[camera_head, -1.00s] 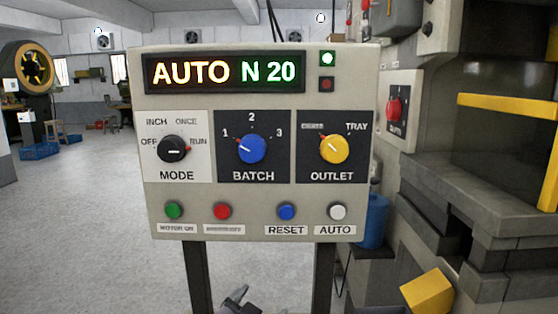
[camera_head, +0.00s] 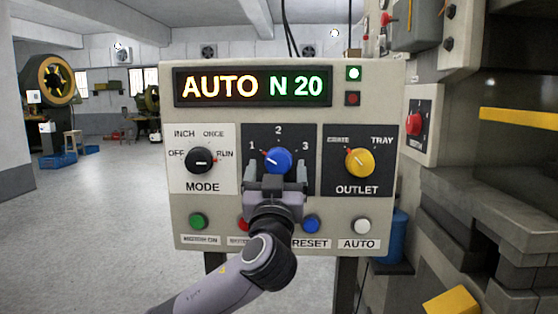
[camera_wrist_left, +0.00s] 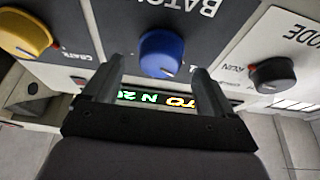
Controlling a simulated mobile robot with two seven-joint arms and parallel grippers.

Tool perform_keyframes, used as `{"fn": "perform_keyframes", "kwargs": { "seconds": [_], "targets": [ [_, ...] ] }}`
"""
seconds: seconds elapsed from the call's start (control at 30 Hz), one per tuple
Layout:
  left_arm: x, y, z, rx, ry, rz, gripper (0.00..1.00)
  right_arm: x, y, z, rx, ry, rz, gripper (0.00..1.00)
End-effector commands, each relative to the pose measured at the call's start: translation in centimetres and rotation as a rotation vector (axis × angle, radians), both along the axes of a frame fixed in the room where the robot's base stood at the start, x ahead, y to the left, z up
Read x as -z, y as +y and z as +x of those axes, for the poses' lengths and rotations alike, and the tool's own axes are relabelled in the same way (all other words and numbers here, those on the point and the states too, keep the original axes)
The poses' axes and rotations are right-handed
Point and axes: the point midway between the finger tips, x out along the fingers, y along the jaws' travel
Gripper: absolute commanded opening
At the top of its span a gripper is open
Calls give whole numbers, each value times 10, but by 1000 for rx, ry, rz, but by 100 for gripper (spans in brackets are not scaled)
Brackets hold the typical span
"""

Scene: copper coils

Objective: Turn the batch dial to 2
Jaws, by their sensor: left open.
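The batch dial (camera_head: 277,160) is a blue knob on a dark panel marked 1, 2 and 3. Its red pointer mark points up-left, toward 1. My left gripper (camera_head: 276,173) is open in front of the dial, its two fingers at the lower left and lower right of the knob. In the left wrist view the blue knob (camera_wrist_left: 162,53) shows beyond and between the open fingertips (camera_wrist_left: 157,72), apparently untouched. The gripper hides the BATCH label in the head view. My right gripper is not in view.
The black mode dial (camera_head: 201,160) is left of the batch dial and the yellow outlet dial (camera_head: 359,162) is right. Below are a green button (camera_head: 198,221), a blue reset button (camera_head: 311,223) and a white auto button (camera_head: 362,225). The display (camera_head: 252,87) reads AUTO N 20.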

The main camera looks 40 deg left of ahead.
Motion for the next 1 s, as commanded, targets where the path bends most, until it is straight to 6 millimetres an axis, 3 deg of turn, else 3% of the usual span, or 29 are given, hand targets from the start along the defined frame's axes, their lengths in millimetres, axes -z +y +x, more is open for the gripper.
{"fn": "perform_keyframes", "kwargs": {
  "seconds": [0.2,0.5,0.7,1.0],
  "targets": [
    [-8,12,14,1,1,1,86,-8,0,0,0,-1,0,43],
    [-8,13,16,2,1,0,86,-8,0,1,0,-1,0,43],
    [-8,13,16,2,1,0,30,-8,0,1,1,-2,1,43],
    [-7,13,16,2,20,20,30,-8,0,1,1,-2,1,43]
  ]
}}
